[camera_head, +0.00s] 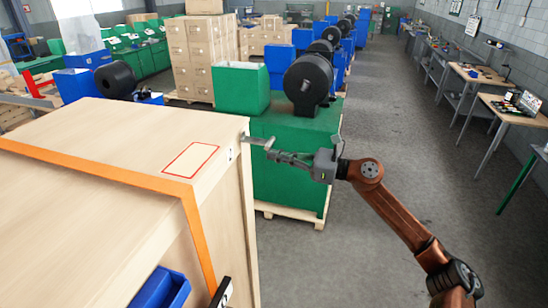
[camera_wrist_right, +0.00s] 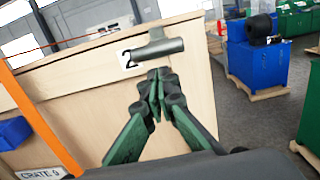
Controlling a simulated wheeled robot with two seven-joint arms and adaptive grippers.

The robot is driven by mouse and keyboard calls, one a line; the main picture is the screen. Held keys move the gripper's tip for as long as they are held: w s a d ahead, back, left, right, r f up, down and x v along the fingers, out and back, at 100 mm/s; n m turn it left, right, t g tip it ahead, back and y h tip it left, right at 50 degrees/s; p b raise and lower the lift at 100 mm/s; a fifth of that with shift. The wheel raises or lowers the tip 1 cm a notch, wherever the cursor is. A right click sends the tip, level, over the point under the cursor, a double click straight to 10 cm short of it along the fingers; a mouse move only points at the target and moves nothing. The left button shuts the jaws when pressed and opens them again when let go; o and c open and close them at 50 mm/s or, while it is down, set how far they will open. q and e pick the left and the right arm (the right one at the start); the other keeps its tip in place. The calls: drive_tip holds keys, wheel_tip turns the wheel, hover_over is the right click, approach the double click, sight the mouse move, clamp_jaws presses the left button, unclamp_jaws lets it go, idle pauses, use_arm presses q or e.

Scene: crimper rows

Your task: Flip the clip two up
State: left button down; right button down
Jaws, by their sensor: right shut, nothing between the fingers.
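A grey metal clip (camera_wrist_right: 158,48) sits at the upper edge of a large pale wooden crate (camera_head: 110,130), right beside a white label with a black "2" (camera_wrist_right: 127,60). In the head view the clip (camera_head: 260,142) sticks out from the crate's far right corner. My right gripper (camera_wrist_right: 158,92) is shut and empty, its fingertips just below the clip in the wrist view. In the head view the right gripper (camera_head: 278,156) reaches in from the right beside the crate's corner. Whether the fingertips touch the clip I cannot tell. My left gripper is out of view.
An orange strap (camera_head: 90,170) runs over the crate, and a red outlined rectangle (camera_head: 190,159) marks its top. A blue bin (camera_head: 160,290) is at its front. A green machine (camera_head: 295,160) with a black reel stands behind. Open floor (camera_head: 400,150) lies to the right.

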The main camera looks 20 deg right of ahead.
drive_tip(key=shift+d+r+b, duration=0.25)
drive_tip(key=shift+r+b, duration=0.2)
drive_tip(key=shift+r, duration=0.9)
drive_tip(key=shift+d, duration=0.1)
drive_tip(key=b+v, duration=0.3)
drive_tip(key=v, duration=0.6)
drive_tip(key=shift+s+d+r+b, duration=0.15)
drive_tip(key=shift+d+r+b, duration=0.1)
drive_tip(key=shift+r+b, duration=0.1)
